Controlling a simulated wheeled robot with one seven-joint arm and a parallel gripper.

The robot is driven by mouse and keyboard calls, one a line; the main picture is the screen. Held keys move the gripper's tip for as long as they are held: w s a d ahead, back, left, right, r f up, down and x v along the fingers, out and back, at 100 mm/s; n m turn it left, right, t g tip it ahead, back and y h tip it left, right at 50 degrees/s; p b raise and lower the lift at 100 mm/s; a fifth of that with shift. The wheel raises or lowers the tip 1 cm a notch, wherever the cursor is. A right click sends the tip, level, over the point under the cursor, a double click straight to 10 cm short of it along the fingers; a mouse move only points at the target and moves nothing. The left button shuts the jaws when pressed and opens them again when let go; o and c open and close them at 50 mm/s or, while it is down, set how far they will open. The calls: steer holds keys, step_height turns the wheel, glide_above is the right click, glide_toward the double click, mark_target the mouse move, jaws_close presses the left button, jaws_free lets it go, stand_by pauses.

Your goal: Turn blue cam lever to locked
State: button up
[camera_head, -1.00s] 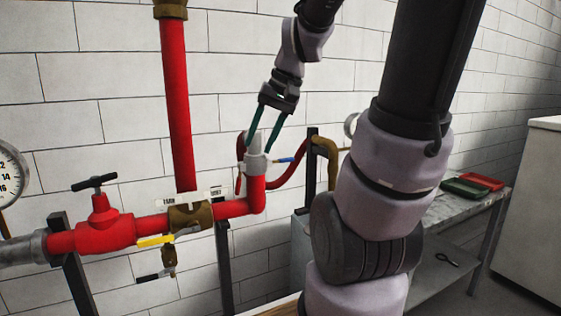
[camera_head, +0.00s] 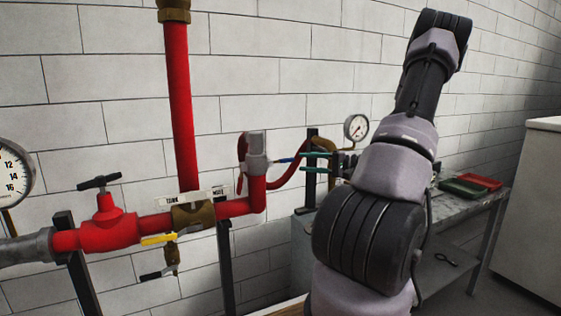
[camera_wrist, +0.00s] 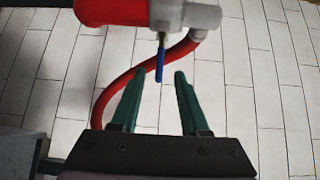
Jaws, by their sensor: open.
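The blue cam lever (camera_head: 284,160) sticks out to the right from the grey coupling (camera_head: 256,155) on top of the red elbow pipe. In the wrist view the blue lever (camera_wrist: 159,65) hangs below the silver coupling (camera_wrist: 185,15), its tip pointing toward my gripper. My gripper (camera_head: 303,162) has green fingers and comes in from the right, level with the lever. In the wrist view my gripper (camera_wrist: 159,74) is open, with the lever's end showing between the fingertips. Whether either finger touches it I cannot tell.
A red hose (camera_head: 288,177) curves from behind the coupling, close to my fingers. A dark post (camera_head: 311,185) and a gauge (camera_head: 356,128) stand at the right. A yellow-handled valve (camera_head: 158,239) is lower left. A bench (camera_head: 465,215) holds green and red trays.

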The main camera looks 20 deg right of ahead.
mark_target(283, 161)
steer(key=shift+w+d+f+t, duration=0.1)
steer(key=shift+w+d+t, duration=0.1)
steer(key=shift+w+t, duration=0.1)
steer(key=x, duration=1)
steer(key=shift+c, duration=0.3)
jaws_close()
stand_by(0.8)
